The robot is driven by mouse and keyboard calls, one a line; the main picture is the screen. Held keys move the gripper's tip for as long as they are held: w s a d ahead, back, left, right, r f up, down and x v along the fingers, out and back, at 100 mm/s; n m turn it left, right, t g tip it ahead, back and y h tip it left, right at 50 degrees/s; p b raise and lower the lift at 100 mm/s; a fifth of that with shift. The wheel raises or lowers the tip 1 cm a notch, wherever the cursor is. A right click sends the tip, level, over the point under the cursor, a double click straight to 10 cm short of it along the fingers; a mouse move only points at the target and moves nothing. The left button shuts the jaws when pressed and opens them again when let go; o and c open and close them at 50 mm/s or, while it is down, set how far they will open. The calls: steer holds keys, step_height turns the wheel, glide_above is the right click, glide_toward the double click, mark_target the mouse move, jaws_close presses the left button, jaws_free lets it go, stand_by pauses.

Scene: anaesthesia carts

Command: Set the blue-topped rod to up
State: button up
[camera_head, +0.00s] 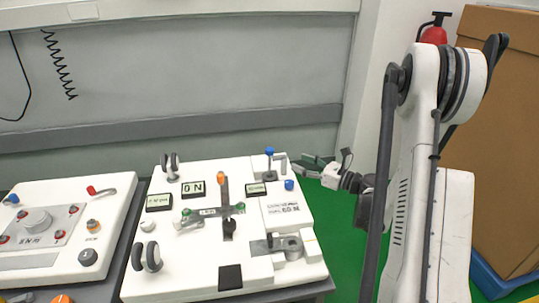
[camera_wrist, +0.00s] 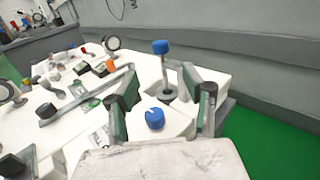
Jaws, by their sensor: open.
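The blue-topped rod (camera_head: 269,163) stands upright on the back right part of the white panel, next to a grey bent bracket. In the wrist view the rod (camera_wrist: 165,72) shows ahead, between the directions of my two fingers, with its round base on the panel. My gripper (camera_head: 312,164) is open and empty, just right of the panel's back right corner, with a gap to the rod. In the wrist view my gripper (camera_wrist: 158,84) has its green-padded fingers spread on both sides of the rod's image.
A blue knob (camera_head: 289,184) sits near the rod, and it shows close below the fingers in the wrist view (camera_wrist: 155,118). The panel (camera_head: 190,270) also carries black labels, a crossed lever (camera_head: 225,190) and ring handles. A second panel (camera_head: 110,210) stands left. Green floor lies right.

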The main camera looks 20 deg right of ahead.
mark_target(273, 152)
steer(key=b+x, duration=0.3)
steer(key=x, duration=1)
steer(key=shift+w+a, duration=0.1)
steer(key=shift+w, duration=0.2)
jaws_close()
